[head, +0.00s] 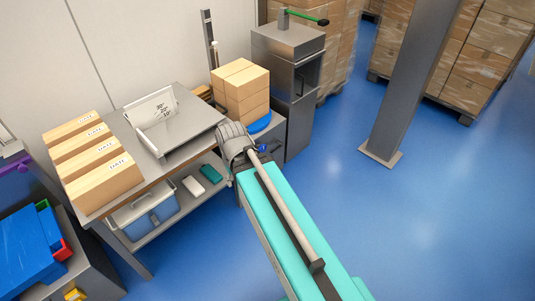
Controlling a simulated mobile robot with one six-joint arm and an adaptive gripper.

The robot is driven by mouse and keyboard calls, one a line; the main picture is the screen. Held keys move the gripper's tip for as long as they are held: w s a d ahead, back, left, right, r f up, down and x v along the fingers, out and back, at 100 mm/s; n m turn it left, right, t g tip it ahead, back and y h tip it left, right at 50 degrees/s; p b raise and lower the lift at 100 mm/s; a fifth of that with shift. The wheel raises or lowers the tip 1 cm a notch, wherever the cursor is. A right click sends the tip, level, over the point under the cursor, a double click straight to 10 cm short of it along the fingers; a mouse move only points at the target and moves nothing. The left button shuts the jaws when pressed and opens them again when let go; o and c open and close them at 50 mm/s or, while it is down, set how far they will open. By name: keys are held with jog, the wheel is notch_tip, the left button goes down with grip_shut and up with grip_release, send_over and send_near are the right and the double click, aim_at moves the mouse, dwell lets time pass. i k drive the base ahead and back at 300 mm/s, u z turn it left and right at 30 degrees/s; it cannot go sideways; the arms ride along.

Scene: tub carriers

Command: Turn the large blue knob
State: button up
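A blue rounded shape (260,123) shows at the foot of a stack of cartons on the low grey cabinet. Most of it is covered, and I cannot tell whether it is the large blue knob or a round base under the cartons. A smaller blue piece (262,148) shows at the far end of my teal arm; I cannot tell whether it belongs to the arm. No other knob can be made out. My arm reaches from the bottom of the picture to the low cabinet. My gripper's fingers do not show; the arm's end hides that area.
A steel workbench (154,161) with several cartons (103,182) and an angled tray (190,127) stands left of my arm. A tall grey cabinet (297,97) with a green-handled lever (303,17) stands behind. A grey post (410,85) rises at right. Blue floor (430,210) is clear there.

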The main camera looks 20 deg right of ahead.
aim_at(262, 148)
jog(key=z, duration=0.6)
jog(key=i, duration=1)
jog(key=u, duration=0.05)
